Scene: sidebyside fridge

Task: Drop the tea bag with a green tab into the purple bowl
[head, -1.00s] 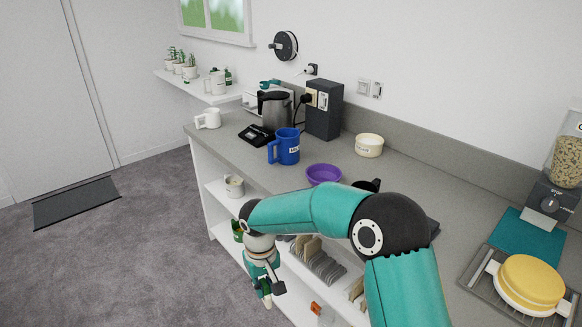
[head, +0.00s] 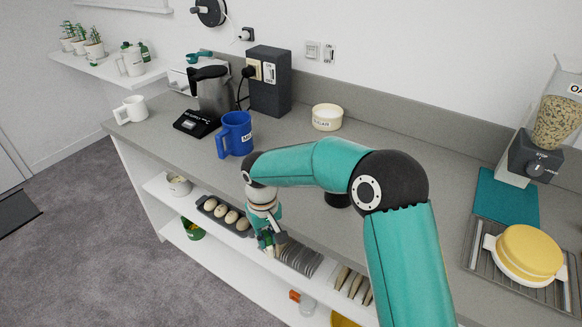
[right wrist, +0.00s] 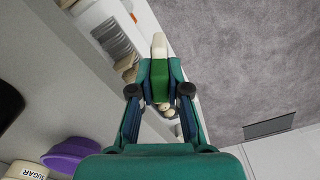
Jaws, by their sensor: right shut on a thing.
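My right gripper (head: 268,243) is in front of the open shelves below the counter edge. In the right wrist view its fingers (right wrist: 160,92) are shut on the tea bag with a green tab (right wrist: 160,80), whose pale end (right wrist: 158,45) sticks out beyond the fingertips. The purple bowl (right wrist: 72,153) shows in the right wrist view at the lower left, on the counter, apart from the gripper and partly cut off by my own arm. In the head view my right arm hides the bowl. My left gripper is not in view.
The blue mug (head: 236,133), black scale (head: 197,123) and kettle (head: 214,98) stand left on the counter (head: 420,165). The sugar bowl (head: 327,117) is behind my arm. A yellow-lidded dish (head: 528,255) is at right. The shelf holds an egg tray (head: 222,217) and plates (head: 300,256).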

